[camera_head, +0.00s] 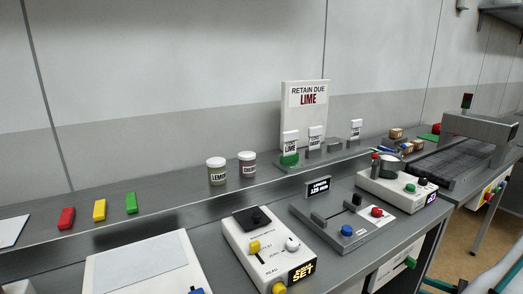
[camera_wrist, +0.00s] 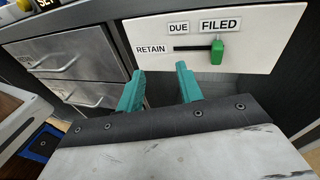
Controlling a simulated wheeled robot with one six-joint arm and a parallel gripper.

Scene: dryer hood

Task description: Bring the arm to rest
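In the wrist view my gripper (camera_wrist: 158,76) shows as two teal fingers spread apart with nothing between them. The fingers point toward a white front panel (camera_wrist: 262,47) marked RETAIN, DUE and FILED. A green slider knob (camera_wrist: 217,52) sits at the right end of the panel's slot, under FILED. The fingertips appear apart from the panel and the knob, below and left of the knob. The green knob also shows under the counter in the head view (camera_head: 410,262). In the head view, pale and teal parts at the lower right edge appear to be my arm.
Grey drawers (camera_wrist: 65,52) with handles stand left of the fingers. On the counter are a white device reading SET (camera_head: 262,250), a grey fixture (camera_head: 345,225) and another white device (camera_head: 398,188). A shelf behind holds two jars (camera_head: 231,169) and a LIME sign (camera_head: 305,105).

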